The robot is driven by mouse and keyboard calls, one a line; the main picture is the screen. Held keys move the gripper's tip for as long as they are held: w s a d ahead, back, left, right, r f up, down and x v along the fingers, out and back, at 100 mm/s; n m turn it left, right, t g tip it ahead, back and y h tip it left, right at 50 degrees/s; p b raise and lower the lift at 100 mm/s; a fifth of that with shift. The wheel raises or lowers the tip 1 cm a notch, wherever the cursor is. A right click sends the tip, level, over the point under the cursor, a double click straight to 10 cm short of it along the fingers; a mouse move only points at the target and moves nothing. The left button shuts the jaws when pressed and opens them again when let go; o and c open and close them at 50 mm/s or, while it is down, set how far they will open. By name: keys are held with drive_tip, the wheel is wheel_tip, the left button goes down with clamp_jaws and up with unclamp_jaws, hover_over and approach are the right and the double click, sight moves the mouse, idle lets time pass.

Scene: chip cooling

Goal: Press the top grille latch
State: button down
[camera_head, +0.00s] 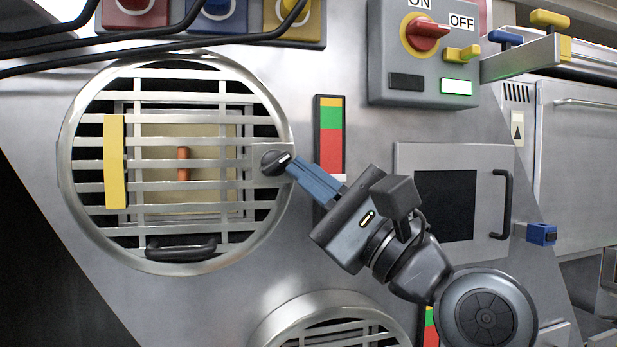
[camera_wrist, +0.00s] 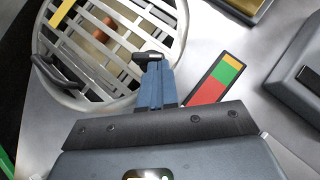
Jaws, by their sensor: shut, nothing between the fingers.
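The top round grille (camera_head: 180,218) is a metal ring with slats, closed over a recess, on the left of the grey panel in the head view; it also shows in the wrist view (camera_wrist: 77,92). Its latch (camera_head: 275,162) is a dark knob on a small plate at the grille's right edge. In the wrist view the latch (camera_wrist: 150,56) lies right at the fingertips. My gripper (camera_head: 293,167) is shut and empty, its blue fingers pointing up-left with the tips at the latch and seemingly touching it. The gripper also shows in the wrist view (camera_wrist: 154,70). The fingertips partly hide the latch.
A black handle (camera_head: 181,248) sits low on the grille. A coloured level strip (camera_head: 330,138) is right of the latch. A grey switch box (camera_head: 423,55) with a red knob is above right. A hatch (camera_head: 455,200) is right, and a second round grille (camera_head: 335,325) below.

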drive_tip(key=shift+d+r+n+g+p, duration=0.1)
drive_tip(key=shift+r+n+g+p, duration=0.2)
drive_tip(key=shift+n+g+p, duration=0.35)
drive_tip(key=shift+r+n+g+p, duration=0.25)
drive_tip(key=shift+n+g+p, duration=0.2)
drive_tip(key=shift+n, duration=0.4)
drive_tip(key=shift+r+n+g+p, duration=0.15)
drive_tip(key=shift+n+g+p, duration=0.35)
drive_tip(key=shift+p, duration=0.15)
drive_tip(key=shift+r+n+g+h+p, duration=0.35)
drive_tip(key=shift+n+g+h+p, duration=0.45)
drive_tip(key=shift+p, duration=0.8)
drive_tip(key=shift+r+n+g+h+p, duration=0.35)
drive_tip(key=shift+n+p, duration=0.75)
drive_tip(key=shift+p, duration=0.5)
drive_tip(key=shift+w+f, duration=0.1)
drive_tip(key=shift+f, duration=0.1)
